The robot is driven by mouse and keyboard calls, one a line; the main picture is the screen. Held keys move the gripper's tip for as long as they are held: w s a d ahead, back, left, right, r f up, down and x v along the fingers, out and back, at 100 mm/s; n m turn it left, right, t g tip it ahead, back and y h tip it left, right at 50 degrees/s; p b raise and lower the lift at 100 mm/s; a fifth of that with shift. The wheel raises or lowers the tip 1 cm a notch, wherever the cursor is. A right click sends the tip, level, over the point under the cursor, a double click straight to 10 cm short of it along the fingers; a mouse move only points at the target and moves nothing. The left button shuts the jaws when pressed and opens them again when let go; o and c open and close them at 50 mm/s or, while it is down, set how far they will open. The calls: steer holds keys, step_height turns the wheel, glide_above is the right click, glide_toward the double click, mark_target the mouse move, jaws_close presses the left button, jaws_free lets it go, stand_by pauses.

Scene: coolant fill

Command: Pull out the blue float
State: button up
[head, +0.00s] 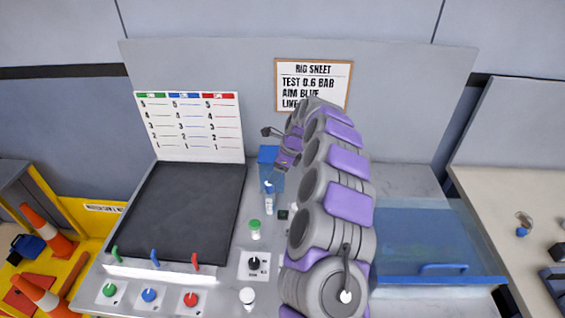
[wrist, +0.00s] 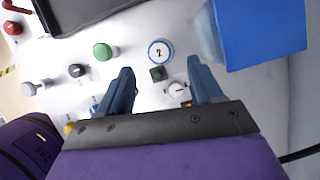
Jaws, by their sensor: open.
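No part is clearly marked as the blue float. A white, blue-ringed round piece (wrist: 160,52) stands beside the blue box (wrist: 255,35) in the wrist view. In the head view it looks like the small upright white-and-blue cylinder (head: 268,200) in front of the blue box (head: 270,168). My gripper (wrist: 160,70) is open and empty, and the round piece shows beyond and between its fingertips. In the head view my gripper (head: 270,132) is above the blue box, apart from it. My arm hides part of the bench.
A translucent blue tray (head: 415,245) is at right. A small blue-based object (head: 522,228) sits on the right bench.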

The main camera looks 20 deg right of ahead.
mark_target(269, 187)
steer(key=b+x, duration=0.1)
steer(key=x, duration=0.7)
steer(key=shift+c, duration=0.2)
steer(key=c, duration=1)
steer(key=o, duration=0.3)
steer(key=shift+c, duration=0.9)
steer(key=shift+r+p, duration=0.45)
steer(key=shift+p, duration=0.05)
steer(key=shift+r+p, duration=2.1)
steer(key=shift+r, duration=0.3)
